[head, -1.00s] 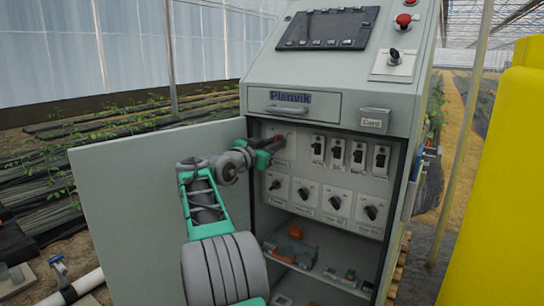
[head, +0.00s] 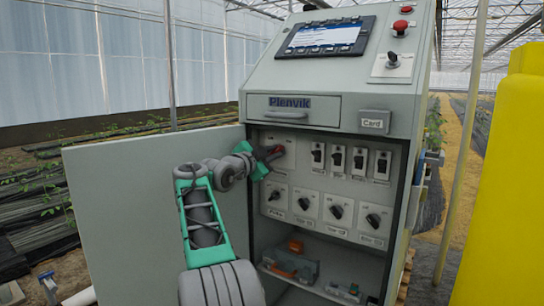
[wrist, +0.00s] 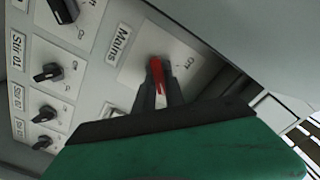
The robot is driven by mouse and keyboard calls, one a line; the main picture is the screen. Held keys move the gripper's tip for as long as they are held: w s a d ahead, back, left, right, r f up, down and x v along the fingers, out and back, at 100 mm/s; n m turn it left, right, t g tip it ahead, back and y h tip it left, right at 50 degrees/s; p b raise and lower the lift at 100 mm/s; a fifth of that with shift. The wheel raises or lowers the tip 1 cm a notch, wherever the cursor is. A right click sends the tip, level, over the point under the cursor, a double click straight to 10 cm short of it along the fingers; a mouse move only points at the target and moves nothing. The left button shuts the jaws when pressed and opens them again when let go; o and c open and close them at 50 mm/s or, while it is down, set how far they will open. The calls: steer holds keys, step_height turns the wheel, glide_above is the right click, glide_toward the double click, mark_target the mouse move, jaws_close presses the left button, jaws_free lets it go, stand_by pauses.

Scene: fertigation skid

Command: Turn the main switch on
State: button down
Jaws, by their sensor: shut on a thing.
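The main switch (wrist: 156,72) is a red handle on a pale plate, beside a label reading "Mains" in the wrist view. In the head view, a small red part of it (head: 280,149) shows at the upper left of the switch panel (head: 301,180). My gripper (wrist: 160,92) is shut on the red handle, one dark finger on each side. It also shows in the head view (head: 271,154), reaching in at the panel. The fingers cover the lower part of the handle. The display (head: 326,37) on the cabinet is lit, with a blue and white page.
Several black breakers (head: 337,159) stand right of the main switch, with a row of black rotary knobs (head: 336,211) below. The open cabinet door (head: 150,210) stands to the left of my arm. A shelf below holds an orange and grey item (head: 290,263).

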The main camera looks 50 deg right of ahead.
stand_by(0.3)
steer(key=c, duration=1.4)
jaws_free()
steer(key=a, duration=0.7)
steer(key=shift+s+a+p, duration=0.35)
steer(key=shift+a, duration=0.05)
steer(key=shift+s, duration=0.15)
